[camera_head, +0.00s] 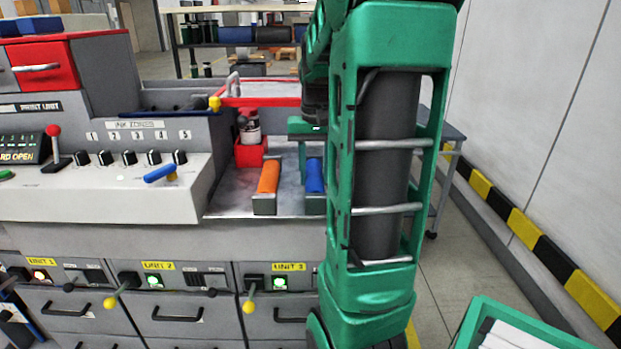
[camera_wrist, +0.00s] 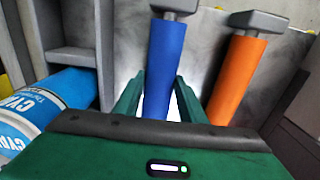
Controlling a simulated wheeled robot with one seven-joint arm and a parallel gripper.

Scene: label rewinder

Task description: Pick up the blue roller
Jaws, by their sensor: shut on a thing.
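The blue roller (camera_head: 315,176) lies on the grey metal top of the machine, partly hidden behind my green arm in the head view. In the wrist view the blue roller (camera_wrist: 165,65) runs between the two green fingers of my gripper (camera_wrist: 158,100), which is shut on it. Its far end sits at a grey end block (camera_wrist: 174,6). In the head view its near end is at a grey block, and I see no gap showing it lifted.
An orange roller (camera_head: 268,177) lies left of the blue one; it shows at right in the wrist view (camera_wrist: 238,75). A red holder (camera_head: 250,153) with a small can stands behind. A blue and white can (camera_wrist: 45,105) is close to my gripper's left.

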